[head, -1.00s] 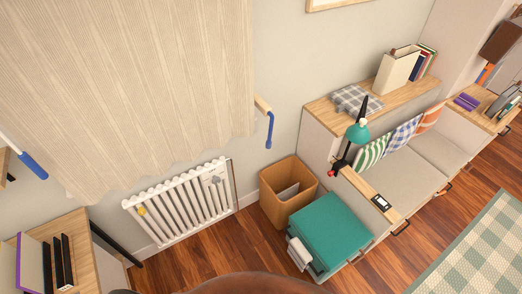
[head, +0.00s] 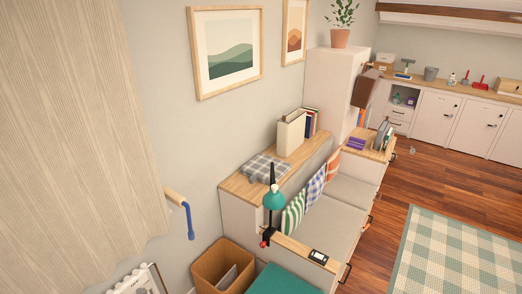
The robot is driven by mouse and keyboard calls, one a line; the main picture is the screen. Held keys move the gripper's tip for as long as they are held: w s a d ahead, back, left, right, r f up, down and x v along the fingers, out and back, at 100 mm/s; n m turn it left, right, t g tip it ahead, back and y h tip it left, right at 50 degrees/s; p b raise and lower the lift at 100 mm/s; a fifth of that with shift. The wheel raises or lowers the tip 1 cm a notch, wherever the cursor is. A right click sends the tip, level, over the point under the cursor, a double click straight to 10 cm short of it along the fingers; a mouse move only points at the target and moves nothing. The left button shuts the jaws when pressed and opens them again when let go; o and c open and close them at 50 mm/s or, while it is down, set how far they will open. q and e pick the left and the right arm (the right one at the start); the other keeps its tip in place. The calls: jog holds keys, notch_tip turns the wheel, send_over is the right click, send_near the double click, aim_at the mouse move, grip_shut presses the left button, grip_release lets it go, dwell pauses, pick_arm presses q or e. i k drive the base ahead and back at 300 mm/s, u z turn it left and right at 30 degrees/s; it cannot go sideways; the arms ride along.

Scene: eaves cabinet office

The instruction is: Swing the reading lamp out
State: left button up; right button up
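The reading lamp (head: 274,198) has a teal shade and a dark arm. It is clamped, with a red knob low on its post, at the near end of the wooden ledge beside the bench seat. Its dark arm tip points up past the shade. Neither of my grippers shows in the head view, so nothing is seen touching the lamp.
The bench (head: 325,222) has striped, checked and orange cushions. Open wooden floor (head: 372,265) lies right of the bench, beside a checked rug (head: 455,255).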

aim_at(274, 200)
jog(key=z, duration=0.05)
jog(key=k, duration=0.55)
jog(key=z, duration=0.3)
jog(key=i, duration=1.45)
jog(key=u, duration=0.5)
